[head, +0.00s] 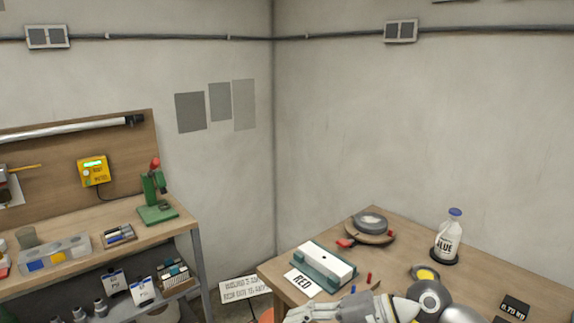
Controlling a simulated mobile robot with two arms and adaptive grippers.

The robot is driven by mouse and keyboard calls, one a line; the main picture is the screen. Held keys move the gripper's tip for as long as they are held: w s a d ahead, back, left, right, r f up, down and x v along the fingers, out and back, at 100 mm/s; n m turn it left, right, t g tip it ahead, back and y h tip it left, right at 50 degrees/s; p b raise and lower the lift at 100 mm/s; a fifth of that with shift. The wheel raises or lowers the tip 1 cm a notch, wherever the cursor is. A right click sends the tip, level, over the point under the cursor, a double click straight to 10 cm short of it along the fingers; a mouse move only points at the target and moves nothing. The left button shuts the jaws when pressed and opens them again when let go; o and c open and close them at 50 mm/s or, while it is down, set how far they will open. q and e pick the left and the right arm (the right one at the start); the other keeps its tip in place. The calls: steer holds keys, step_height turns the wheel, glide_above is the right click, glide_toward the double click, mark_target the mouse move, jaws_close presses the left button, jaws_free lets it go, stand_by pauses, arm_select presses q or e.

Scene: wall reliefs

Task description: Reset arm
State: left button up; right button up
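My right arm comes in at the bottom right of the head view and points left, low over the near part of the right-hand table (500,268). Its grey gripper (305,313) is at the bottom edge, in front of a white card marked RED (302,282). The gripper is partly cut off by the picture's edge, and I cannot tell whether its fingers are apart. I see nothing clearly held in it. My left gripper is not in view.
The table holds a white-and-green block (324,262), a round dish with a grey ring (370,224), a glue bottle (448,238) and small coloured pegs (369,278). A workbench (110,245) with a green press (155,200) stands left.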

steer(key=a+r+m+t+y, duration=0.4)
steer(key=r+t+y, duration=0.2)
steer(key=r, duration=0.3)
steer(key=w+d+r+m+t+h, duration=0.1)
steer(key=w+d+m+t+h, duration=0.1)
steer(key=d+m+t+h, duration=0.3)
steer(key=w+d+r+m+t+h, duration=0.1)
steer(key=w+d+m+t, duration=0.1)
steer(key=m+t, duration=0.45)
steer(key=s+d+f+m+g+h, duration=0.3)
steer(key=d+f+m+h, duration=0.9)
steer(key=f, duration=0.3)
steer(key=s+d+f+m+g, duration=0.1)
steer(key=s+f+g, duration=0.6)
steer(key=s, duration=0.5)
steer(key=s+d+f+g, duration=0.1)
steer(key=s+f+g, duration=0.4)
steer(key=s+f, duration=0.6)
step_height(320, 180, down, 25)
steer(key=s+g, duration=0.2)
steer(key=s+d+f+h, duration=0.1)
steer(key=s+d+f, duration=0.2)
steer(key=s+f, duration=1.3)
steer(key=shift+s+f+g, duration=0.2)
steer(key=shift+s+g, duration=0.25)
steer(key=shift+s, duration=0.05)
